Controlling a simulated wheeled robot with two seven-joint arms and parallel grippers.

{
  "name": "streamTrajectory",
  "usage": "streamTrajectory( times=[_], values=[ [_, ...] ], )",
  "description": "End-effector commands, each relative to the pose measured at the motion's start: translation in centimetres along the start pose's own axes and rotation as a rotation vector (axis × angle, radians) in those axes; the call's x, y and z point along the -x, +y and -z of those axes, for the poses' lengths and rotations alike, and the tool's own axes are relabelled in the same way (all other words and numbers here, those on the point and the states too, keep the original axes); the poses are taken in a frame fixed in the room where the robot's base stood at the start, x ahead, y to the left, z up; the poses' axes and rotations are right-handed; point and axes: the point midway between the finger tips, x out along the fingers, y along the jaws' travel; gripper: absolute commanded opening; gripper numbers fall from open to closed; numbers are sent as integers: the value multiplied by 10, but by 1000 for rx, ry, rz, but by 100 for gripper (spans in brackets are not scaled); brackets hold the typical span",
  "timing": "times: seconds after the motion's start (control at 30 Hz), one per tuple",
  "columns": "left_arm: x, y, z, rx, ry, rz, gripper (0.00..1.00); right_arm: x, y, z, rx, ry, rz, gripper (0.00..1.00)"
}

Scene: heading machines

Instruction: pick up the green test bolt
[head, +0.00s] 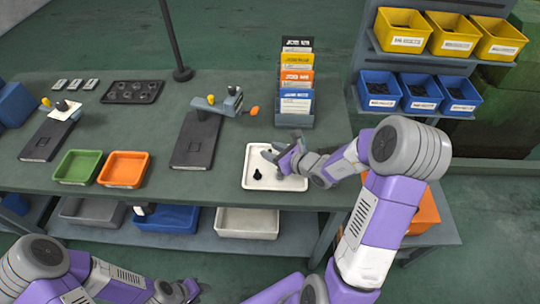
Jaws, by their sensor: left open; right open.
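A white tray (262,186) lies on the bench below the card rack. A small dark bolt-like piece (257,174) is in its left part. It looks almost black, and I cannot tell whether it is the green test bolt. I see no clearly green bolt elsewhere. My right gripper (273,158) is open over the tray, above and to the right of the dark piece and apart from it in the picture. It hides part of the tray. My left gripper (191,290) is open at the bottom edge, in front of the bench and away from the tray.
Green (78,166) and orange (124,169) bins stand left of the tray. A fixture with a dark base (196,142) and a card rack (296,90) stand nearby. Blue bins (380,91) and yellow bins (403,30) fill the shelf at right.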

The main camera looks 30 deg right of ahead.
Motion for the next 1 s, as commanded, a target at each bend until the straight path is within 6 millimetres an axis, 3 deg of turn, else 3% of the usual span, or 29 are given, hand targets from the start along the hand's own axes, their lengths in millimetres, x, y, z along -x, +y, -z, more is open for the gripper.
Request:
streamTrajectory(
  times=[0.07,0.33,0.73,1.0],
  values=[
    [0,0,0,0,0,0,43,0,0,0,0,0,0,40],
    [0,0,0,0,0,0,43,0,0,0,0,0,0,0],
    [2,1,0,0,0,0,43,3,0,-6,1,-2,0,0],
    [20,7,-1,0,0,0,43,23,0,-54,4,-4,1,0]
  ],
)
